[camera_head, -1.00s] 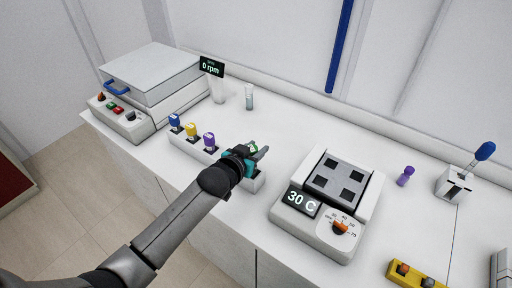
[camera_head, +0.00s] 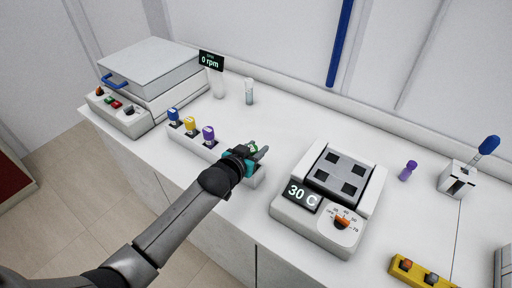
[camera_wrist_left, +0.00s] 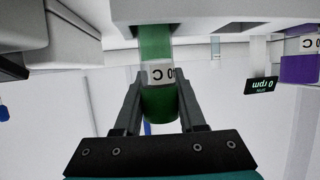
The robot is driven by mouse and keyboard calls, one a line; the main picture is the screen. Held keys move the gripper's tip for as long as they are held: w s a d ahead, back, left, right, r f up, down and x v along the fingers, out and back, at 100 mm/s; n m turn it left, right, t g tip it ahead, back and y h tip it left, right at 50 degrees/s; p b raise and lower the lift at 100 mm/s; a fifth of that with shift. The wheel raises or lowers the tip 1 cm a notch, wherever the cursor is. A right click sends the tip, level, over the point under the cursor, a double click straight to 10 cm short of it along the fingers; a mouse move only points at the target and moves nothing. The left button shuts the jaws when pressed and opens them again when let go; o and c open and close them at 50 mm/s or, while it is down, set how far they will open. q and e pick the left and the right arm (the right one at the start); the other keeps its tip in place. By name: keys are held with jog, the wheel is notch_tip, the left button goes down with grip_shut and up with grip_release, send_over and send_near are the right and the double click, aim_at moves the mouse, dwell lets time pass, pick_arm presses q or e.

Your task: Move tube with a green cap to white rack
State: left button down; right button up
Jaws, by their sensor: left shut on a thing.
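A long white rack (camera_head: 185,146) holds tubes with a blue cap (camera_head: 173,114), a yellow cap (camera_head: 190,125) and a purple cap (camera_head: 208,134). My left gripper (camera_head: 257,152) is over the rack's right end, shut on the tube with a green cap (camera_head: 252,147), which is mostly hidden in the head view. In the left wrist view, upside down, the green cap (camera_wrist_left: 160,105) is between the fingers and a label band shows. The tube's green body (camera_wrist_left: 155,42) reaches the white rack's edge. I cannot tell how deep it sits. My right gripper is not in view.
A heater (camera_head: 325,222) reading 30 C stands right of the gripper. A lidded device (camera_head: 150,80) stands at the back left. A clear tube (camera_head: 249,92) is behind the rack. A purple-capped item (camera_head: 408,170) and a small white holder (camera_head: 458,180) are at the right.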

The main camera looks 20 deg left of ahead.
pick_arm(q)
jog(key=shift+f+b, duration=0.55)
jog(key=shift+f, duration=0.35)
jog(key=shift+c, duration=2)
grip_release()
jog(key=shift+s, duration=0.15)
jog(key=p+v, duration=0.2)
jog(key=v, duration=1.3)
jog(key=shift+r, duration=0.15)
